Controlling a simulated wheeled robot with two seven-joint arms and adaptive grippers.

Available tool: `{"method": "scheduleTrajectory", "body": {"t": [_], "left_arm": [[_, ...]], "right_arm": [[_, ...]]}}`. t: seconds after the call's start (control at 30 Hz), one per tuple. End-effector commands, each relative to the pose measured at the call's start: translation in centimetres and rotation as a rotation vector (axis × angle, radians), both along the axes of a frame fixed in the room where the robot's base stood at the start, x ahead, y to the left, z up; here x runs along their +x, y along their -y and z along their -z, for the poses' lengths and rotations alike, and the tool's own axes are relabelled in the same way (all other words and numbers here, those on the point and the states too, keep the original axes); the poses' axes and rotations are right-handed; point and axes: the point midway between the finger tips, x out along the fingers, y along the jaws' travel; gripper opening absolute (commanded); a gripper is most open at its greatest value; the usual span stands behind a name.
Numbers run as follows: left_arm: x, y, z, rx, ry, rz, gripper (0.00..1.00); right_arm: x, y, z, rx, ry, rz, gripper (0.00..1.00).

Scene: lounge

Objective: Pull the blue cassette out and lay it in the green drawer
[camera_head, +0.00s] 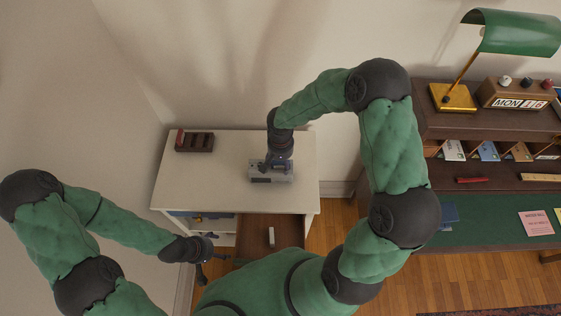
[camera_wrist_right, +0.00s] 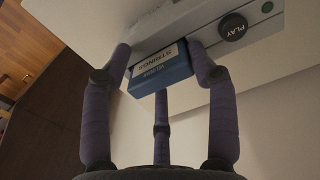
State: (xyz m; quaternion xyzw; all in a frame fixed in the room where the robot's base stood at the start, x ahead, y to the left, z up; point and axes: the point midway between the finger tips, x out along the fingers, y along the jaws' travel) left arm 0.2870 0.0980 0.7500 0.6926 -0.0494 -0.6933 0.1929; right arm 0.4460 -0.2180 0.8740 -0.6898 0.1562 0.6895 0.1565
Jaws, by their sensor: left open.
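The blue cassette (camera_wrist_right: 163,72) with a white label sticks partly out of the grey player (camera_wrist_right: 205,28) in the right wrist view. In the head view the player (camera_head: 285,178) stands on the white cabinet's top, under my right gripper (camera_head: 277,165). My right fingertips (camera_wrist_right: 158,52) press against both ends of the cassette. My left gripper (camera_head: 209,254) is open and empty at the front of the cabinet. An open drawer (camera_head: 287,225) with a brown inside holds a small pale item (camera_head: 271,236). My body hides its front, so I cannot see a green face.
A desk (camera_head: 500,208) with a green lamp (camera_head: 515,33) and papers stands at the right.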

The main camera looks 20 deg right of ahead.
Motion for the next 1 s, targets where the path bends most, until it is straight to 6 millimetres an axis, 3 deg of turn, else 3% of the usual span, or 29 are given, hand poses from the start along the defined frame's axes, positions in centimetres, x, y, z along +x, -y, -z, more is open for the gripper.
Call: {"method": "scheduleTrajectory", "body": {"t": [0.03,0.17,1.0], "left_arm": [[0.0,0.0,0.0,0.000,0.000,0.000,0.80],[0.0,0.0,0.0,0.000,0.000,0.000,0.80],[0.0,0.0,-0.7,0.000,0.000,0.000,0.80]], "right_arm": [[0.0,0.0,0.0,0.000,0.000,0.000,0.36],[0.0,0.0,0.0,0.000,-0.001,0.000,0.00],[0.0,0.0,-1.2,-0.001,0.000,0.000,0.00]]}}
